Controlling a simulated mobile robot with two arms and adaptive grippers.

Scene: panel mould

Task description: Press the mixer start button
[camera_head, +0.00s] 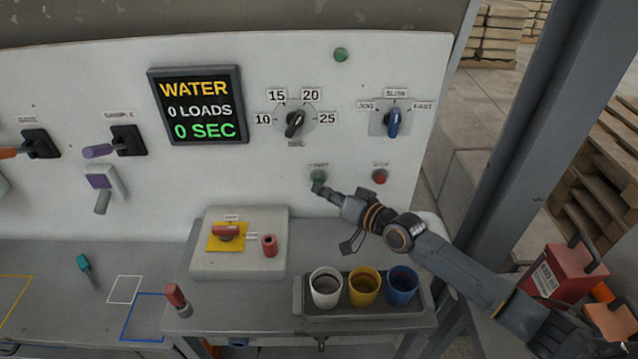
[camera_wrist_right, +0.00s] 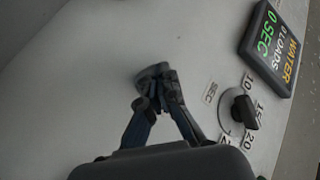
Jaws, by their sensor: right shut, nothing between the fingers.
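The green start button (camera_head: 318,177) is on the white panel under a small label, left of the red stop button (camera_head: 380,176). My right gripper (camera_head: 318,188) is shut and empty, with its fingertips at the lower edge of the green button in the head view. I cannot tell whether they touch it. In the wrist view the closed fingertips (camera_wrist_right: 154,75) are in front of the white panel and the green button does not show; it may be hidden behind them. My left gripper is not in view.
A display (camera_head: 198,105) reads WATER, 0 LOADS, 0 SEC. A black dial (camera_head: 295,124) and a blue selector (camera_head: 393,122) sit above the buttons. Below my right arm, a tray (camera_head: 318,311) holds white, yellow and blue cups. A grey box (camera_head: 205,262) with red controls stands left.

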